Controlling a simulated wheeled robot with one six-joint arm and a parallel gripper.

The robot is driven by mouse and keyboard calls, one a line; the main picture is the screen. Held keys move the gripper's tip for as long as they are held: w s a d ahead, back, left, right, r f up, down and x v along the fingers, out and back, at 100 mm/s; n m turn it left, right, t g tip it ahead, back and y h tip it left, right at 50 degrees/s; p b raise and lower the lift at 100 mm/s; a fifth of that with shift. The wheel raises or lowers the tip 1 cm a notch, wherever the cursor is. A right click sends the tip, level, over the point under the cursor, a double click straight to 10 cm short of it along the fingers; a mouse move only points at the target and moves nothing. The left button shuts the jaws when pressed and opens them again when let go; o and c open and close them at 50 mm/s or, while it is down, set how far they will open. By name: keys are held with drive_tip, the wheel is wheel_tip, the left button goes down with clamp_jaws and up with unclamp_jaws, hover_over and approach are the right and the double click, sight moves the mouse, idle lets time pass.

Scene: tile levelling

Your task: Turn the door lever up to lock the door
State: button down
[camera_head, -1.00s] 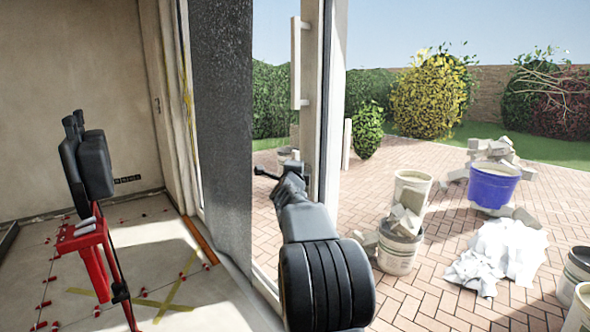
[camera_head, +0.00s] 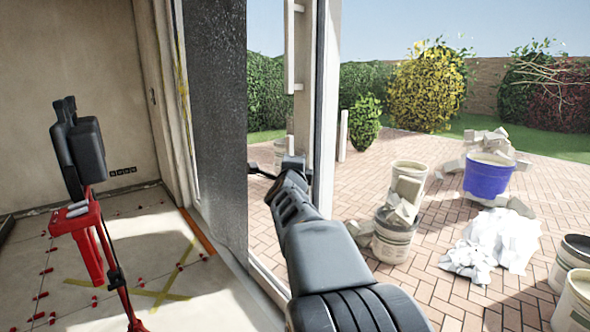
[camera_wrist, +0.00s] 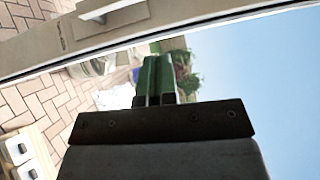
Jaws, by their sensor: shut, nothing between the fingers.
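The dark door lever (camera_head: 262,172) shows in the head view at the glass door's frame. It points left and tilts slightly up at its free end; its pivot end is hidden behind my gripper. My gripper (camera_head: 292,163) is just right of the lever's visible part, in front of the door frame (camera_head: 325,110). I cannot tell whether they touch. In the wrist view my green fingers (camera_wrist: 154,78) are closed together with nothing between them. The door frame (camera_wrist: 40,45) crosses the top of that view. I cannot make out the lever there.
A white vertical pull bar (camera_head: 290,45) is on the door above the lever. Paint buckets (camera_head: 394,232), a blue tub (camera_head: 488,175) and a white heap (camera_head: 497,240) stand on the brick patio. A red tripod device (camera_head: 85,215) is at the left on the tiled floor.

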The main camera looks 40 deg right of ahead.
drive_tip(key=shift+v, duration=0.9)
drive_tip(key=a+f+n+g+y+p, duration=0.2)
drive_tip(key=a+f+n+y+p, duration=0.2)
drive_tip(key=a+f+n+y, duration=0.95)
drive_tip(key=s+a+r+n+g+p, duration=0.3)
drive_tip(key=s+a+n+p, duration=0.4)
drive_tip(key=a, duration=0.1)
drive_tip(key=s+a+r+n+g+p, duration=0.3)
drive_tip(key=s+a+n+p, duration=0.3)
drive_tip(key=s+a+n, duration=0.2)
drive_tip(key=shift+s+g+p, duration=0.2)
drive_tip(key=shift+g+p, duration=0.2)
